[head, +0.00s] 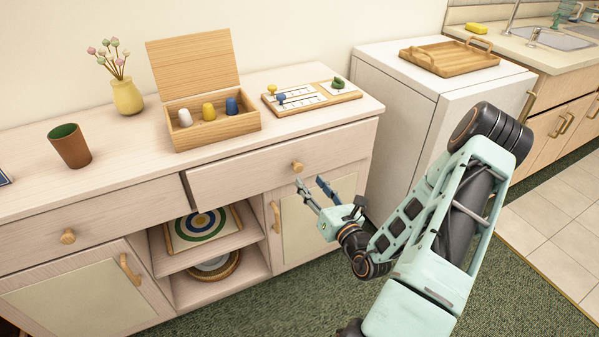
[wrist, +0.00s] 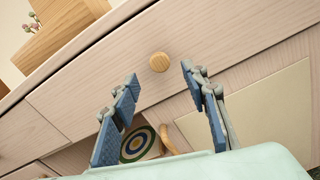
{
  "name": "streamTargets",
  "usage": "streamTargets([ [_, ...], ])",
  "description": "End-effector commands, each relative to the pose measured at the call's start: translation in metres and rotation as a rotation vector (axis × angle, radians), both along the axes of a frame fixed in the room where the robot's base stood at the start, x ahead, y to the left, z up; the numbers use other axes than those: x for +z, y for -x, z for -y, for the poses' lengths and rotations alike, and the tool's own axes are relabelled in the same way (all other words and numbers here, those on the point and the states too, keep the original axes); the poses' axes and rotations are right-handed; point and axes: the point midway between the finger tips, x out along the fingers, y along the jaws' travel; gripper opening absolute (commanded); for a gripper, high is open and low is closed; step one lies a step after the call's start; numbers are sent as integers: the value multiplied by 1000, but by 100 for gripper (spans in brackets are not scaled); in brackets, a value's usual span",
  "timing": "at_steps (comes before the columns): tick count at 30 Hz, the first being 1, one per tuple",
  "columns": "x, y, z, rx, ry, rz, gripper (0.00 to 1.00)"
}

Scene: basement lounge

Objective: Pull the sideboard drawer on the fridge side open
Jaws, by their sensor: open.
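The sideboard (head: 345,118) stands against the wall, with the white fridge (head: 400,130) to its right. Its right drawer (head: 235,180), on the fridge side, has a round wooden knob (head: 297,166). A dark gap shows at this drawer's left edge, and its front seems to stand slightly out from the left drawer (head: 110,215). My gripper (head: 309,182) is open and empty in front of the right drawer, close to the knob. In the wrist view the knob (wrist: 159,62) appears between and just beyond the two fingertips (wrist: 159,74), with no visible contact.
On the sideboard top are an open wooden box (head: 215,127) with cups, a game board (head: 312,98), a vase (head: 127,96) and a brown cup (head: 69,146). Below the drawer are a cabinet door handle (head: 276,217) and open shelves (head: 240,238). Green carpet (head: 270,305) lies in front.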

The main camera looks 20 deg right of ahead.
Motion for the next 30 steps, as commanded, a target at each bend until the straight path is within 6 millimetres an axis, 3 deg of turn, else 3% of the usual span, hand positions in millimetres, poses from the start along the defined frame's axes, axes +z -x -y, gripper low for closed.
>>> streamTargets([
  [3, -1, -24, -2, 3, 1, 2, 41],
  [10, -1, -60, -3, 2, 1, 2, 41],
  [15, 0, -71, -3, 3, -1, 0, 41],
  [23, 0, -72, -3, 2, -1, 0, 41],
  [30, 0, -72, -3, 2, -1, 0, 17],
])
